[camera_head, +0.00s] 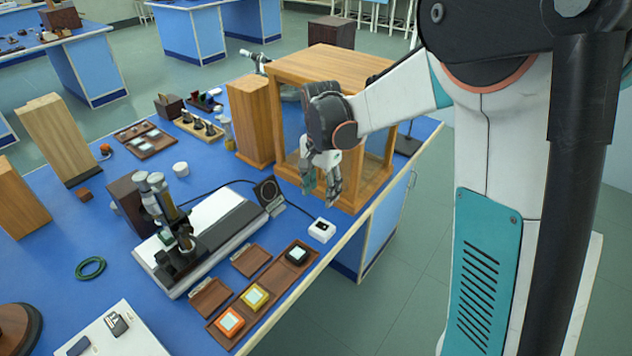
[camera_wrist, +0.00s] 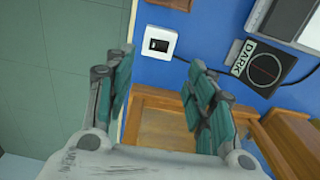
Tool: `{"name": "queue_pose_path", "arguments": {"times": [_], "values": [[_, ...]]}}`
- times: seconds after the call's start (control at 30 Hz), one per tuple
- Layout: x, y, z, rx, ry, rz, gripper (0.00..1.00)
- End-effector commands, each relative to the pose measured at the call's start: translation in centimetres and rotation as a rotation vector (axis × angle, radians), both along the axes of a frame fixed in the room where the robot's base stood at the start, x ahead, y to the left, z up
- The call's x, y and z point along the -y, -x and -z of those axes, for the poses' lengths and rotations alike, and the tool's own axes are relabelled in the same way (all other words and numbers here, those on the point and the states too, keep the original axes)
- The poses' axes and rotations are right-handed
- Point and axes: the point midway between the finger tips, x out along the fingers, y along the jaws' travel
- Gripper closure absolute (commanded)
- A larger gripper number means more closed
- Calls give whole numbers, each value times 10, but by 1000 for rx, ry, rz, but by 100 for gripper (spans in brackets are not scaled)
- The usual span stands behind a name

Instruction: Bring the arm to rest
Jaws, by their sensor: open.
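My gripper (camera_head: 322,186) hangs from my arm in front of the wooden frame case (camera_head: 330,66) at the right edge of the blue bench. In the wrist view my gripper (camera_wrist: 160,105) has its two teal-padded fingers spread apart with nothing between them. Part of the wooden case (camera_wrist: 160,130) and a strip of blue bench lie behind the fingers. In the head view I cannot tell whether the fingers touch the case.
A brown tray (camera_head: 262,297) holds orange, yellow and dark blocks. Open floor (camera_head: 410,260) lies to the right.

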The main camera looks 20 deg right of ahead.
Motion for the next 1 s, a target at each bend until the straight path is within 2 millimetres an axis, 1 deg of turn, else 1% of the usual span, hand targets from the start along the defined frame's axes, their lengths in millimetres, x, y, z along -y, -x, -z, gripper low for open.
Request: {"name": "queue_pose_path", "arguments": {"times": [0.2,0.27,0.37,0.5,0.7,0.9,1.0], "values": [[0,2,-3,6,0,-8,50],[0,6,-10,18,0,-26,50],[1,19,-26,52,1,-76,50],[2,44,-55,122,7,-183,50],[4,83,-88,224,33,-339,50],[5,124,-109,324,75,-494,50],[6,145,-115,372,101,-569,50]]}}
